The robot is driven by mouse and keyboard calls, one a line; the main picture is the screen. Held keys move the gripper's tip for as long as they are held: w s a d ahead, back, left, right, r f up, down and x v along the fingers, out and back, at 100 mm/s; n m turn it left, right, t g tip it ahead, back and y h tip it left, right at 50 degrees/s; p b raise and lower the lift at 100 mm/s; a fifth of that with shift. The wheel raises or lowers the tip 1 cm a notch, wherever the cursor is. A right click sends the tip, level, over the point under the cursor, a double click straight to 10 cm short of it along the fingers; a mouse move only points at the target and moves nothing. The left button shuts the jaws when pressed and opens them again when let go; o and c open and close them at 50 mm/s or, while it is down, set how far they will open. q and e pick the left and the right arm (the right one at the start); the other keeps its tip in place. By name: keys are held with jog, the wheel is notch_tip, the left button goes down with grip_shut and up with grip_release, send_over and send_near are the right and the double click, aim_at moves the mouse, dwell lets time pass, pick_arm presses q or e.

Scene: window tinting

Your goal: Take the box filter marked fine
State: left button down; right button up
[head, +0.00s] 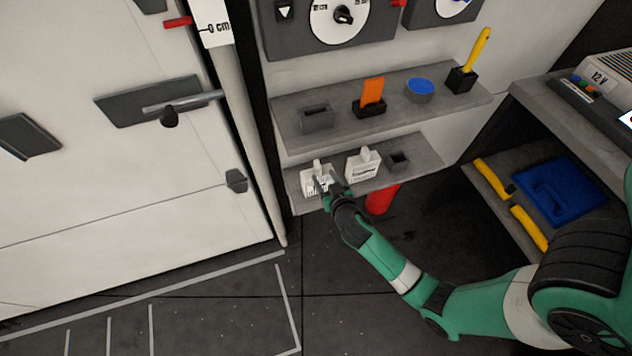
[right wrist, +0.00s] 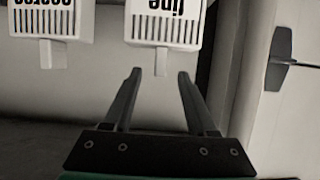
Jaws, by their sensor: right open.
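The white box filter marked fine (right wrist: 165,22) hangs upside down at the top middle of the right wrist view, with a slotted face and a narrow tab. In the head view it is the left white box (head: 311,184) on the lower shelf, partly hidden by my right gripper (head: 327,184). In the right wrist view my right gripper (right wrist: 159,75) is open, its fingertips on either side of the tab, with gaps visible. A second white filter (right wrist: 52,18), its label cut off, stands beside it; it also shows in the head view (head: 362,168). My left gripper is not in view.
The lower shelf (head: 424,155) also bears a small dark empty holder (head: 398,160). The upper shelf (head: 338,90) above holds an orange card (head: 373,91), a blue-topped round tin (head: 420,89) and a yellow-handled tool (head: 477,50). A red cylinder (head: 381,199) is below the lower shelf.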

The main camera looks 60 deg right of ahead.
aim_at(320, 171)
jog(key=shift+w+d+f, duration=0.3)
jog(key=shift+w+d, duration=0.15)
jog(key=shift+d, duration=0.05)
jog(key=b+x, duration=0.2)
jog(key=x, duration=0.3)
jog(key=shift+w+d+r+b, duration=0.1)
jog(key=shift+w+b, duration=0.1)
jog(key=shift+b, duration=0.15)
jog(key=shift+s, duration=0.1)
grip_shut()
dwell(0.6)
